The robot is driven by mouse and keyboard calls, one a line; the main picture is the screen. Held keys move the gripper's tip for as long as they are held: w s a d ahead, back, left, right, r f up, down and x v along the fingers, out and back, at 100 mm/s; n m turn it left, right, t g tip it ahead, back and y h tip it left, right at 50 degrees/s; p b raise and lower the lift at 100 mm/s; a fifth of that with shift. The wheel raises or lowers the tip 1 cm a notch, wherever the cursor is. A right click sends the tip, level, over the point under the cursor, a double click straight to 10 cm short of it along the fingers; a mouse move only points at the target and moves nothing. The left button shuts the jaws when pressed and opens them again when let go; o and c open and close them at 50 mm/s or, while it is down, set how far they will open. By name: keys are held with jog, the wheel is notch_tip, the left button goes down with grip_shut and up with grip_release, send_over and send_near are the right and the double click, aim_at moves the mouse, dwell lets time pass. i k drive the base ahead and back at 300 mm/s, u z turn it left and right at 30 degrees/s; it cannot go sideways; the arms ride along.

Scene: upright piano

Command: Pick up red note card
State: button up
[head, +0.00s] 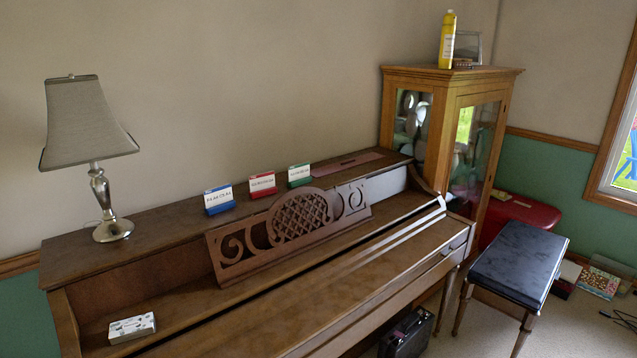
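The red note card (262,184) stands upright on the piano's top ledge, in the middle of a row of three cards. It has a white face with dark print and a red border and base. A blue card (219,199) stands to its left and a green card (299,175) to its right, each with a small gap. My gripper is not in the head view.
The wooden piano (340,285) fills the foreground. A carved music rest (290,228) stands in front of the cards. A lamp (98,150) is at left, a small white box (132,328) lower left. A glass cabinet (400,78) and a bench (518,262) are at right.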

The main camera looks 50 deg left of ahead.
aim_at(261, 185)
jog(key=u, duration=0.55)
jog(key=i, duration=1.35)
jog(key=u, duration=1.75)
jog(key=i, duration=1.1)
jog(key=u, duration=0.55)
